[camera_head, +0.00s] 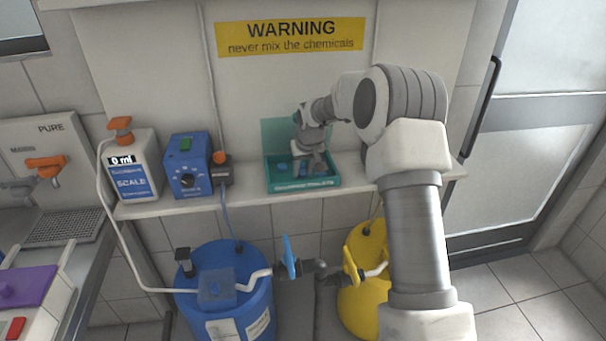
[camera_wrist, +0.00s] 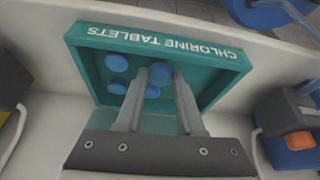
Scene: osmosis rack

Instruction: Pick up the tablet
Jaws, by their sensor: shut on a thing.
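A teal open box (camera_head: 328,184) labelled "CHLORINE TABLETS" stands on the shelf, with its raised lid behind it. Several round blue tablets lie inside it; one loose tablet (camera_wrist: 116,62) shows left of the fingers in the wrist view. My gripper (camera_head: 314,166) reaches down into the box from above. In the wrist view my gripper (camera_wrist: 158,78) has its two fingers shut on a blue tablet (camera_wrist: 159,73) between their tips. The box also shows in the wrist view (camera_wrist: 218,62). In the head view my gripper partly hides the box's inside.
A blue pump device (camera_head: 187,168) and a white scale bottle (camera_head: 131,165) stand left of the box on the shelf (camera_head: 240,198). Below are a blue barrel (camera_head: 250,300) and a yellow barrel (camera_head: 368,245). A warning sign (camera_head: 290,37) hangs above.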

